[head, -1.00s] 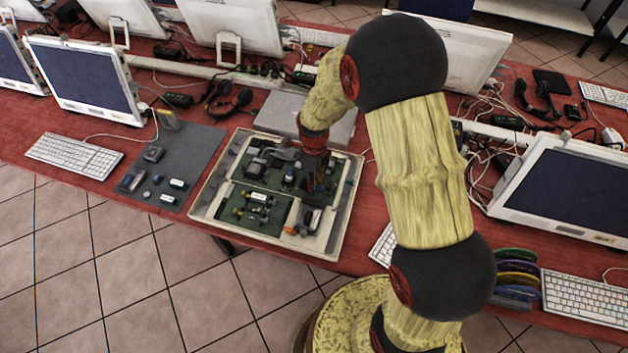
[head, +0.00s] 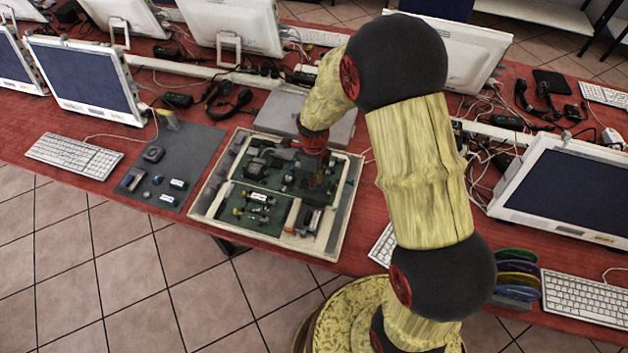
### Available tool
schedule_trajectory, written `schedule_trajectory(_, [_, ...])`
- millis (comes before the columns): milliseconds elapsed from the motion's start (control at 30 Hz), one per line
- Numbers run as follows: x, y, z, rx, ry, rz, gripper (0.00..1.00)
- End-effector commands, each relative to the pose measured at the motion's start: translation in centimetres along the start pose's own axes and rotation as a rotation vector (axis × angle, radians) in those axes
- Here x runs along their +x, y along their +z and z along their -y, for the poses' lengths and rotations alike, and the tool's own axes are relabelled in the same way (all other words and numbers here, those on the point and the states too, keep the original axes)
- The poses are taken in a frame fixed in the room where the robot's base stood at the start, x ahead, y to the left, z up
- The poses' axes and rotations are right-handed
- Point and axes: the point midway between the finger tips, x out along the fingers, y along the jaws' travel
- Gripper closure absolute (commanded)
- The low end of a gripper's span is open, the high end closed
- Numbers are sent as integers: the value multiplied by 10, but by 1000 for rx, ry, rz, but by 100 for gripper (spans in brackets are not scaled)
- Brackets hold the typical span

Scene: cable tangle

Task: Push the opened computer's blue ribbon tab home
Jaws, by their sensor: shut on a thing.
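The opened computer (head: 208,208) is a shallow pale case on the table, with green boards and small dark parts inside. My gripper (head: 313,186) reaches down into the right half of the case, among the parts. Its fingers are small and dark against the boards. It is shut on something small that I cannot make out. A small bluish part (head: 289,177) shows just left of the gripper; I cannot tell whether it is the ribbon tab. The tab's seat cannot be made out, and the arm's end hides part of the board.
A grey mat (head: 193,196) with several small parts lies left of the case. A flat grey panel (head: 283,112) lies behind it. Monitors, keyboards, headsets and cables crowd the table. A rack of coloured discs (head: 517,268) stands at right. The table's front edge is close below the case.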

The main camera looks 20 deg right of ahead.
Motion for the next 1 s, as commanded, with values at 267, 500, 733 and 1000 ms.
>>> schedule_trajectory(267, [-2, -16, 0, 2, 1, -1, 100])
schedule_trajectory(500, [0, -17, 0, 0, 1, -1, 100])
schedule_trajectory(733, [0, -16, 0, 0, 0, -1, 73])
schedule_trajectory(1000, [0, -16, 0, 0, 0, 0, 67])
